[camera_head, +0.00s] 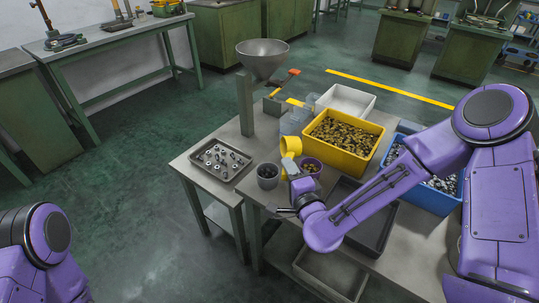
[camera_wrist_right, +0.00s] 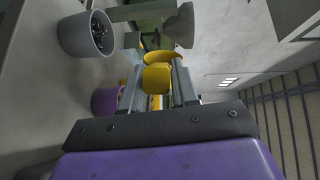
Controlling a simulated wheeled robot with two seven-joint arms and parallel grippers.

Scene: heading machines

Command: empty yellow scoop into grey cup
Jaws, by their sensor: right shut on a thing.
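My right gripper (camera_head: 295,180) is shut on the yellow scoop (camera_head: 290,147), and its two fingers flank the scoop in the wrist view (camera_wrist_right: 158,79). The scoop is held up above the table, near the grey and purple cups. Whether anything is in the scoop cannot be seen. The grey cup (camera_head: 267,180) stands upright just left of and below the scoop and holds some dark metal parts; it also shows at the upper left of the wrist view (camera_wrist_right: 80,38). My left arm shows at the lower left, but its gripper is out of view.
A purple cup (camera_head: 318,171) stands right of the grey cup, partly behind my right gripper. A yellow bin (camera_head: 354,163) of brass-coloured parts, a blue bin (camera_head: 431,202) and a white bin (camera_head: 365,103) stand beyond. A tray of parts (camera_head: 202,165) lies left, near a metal funnel (camera_head: 262,60).

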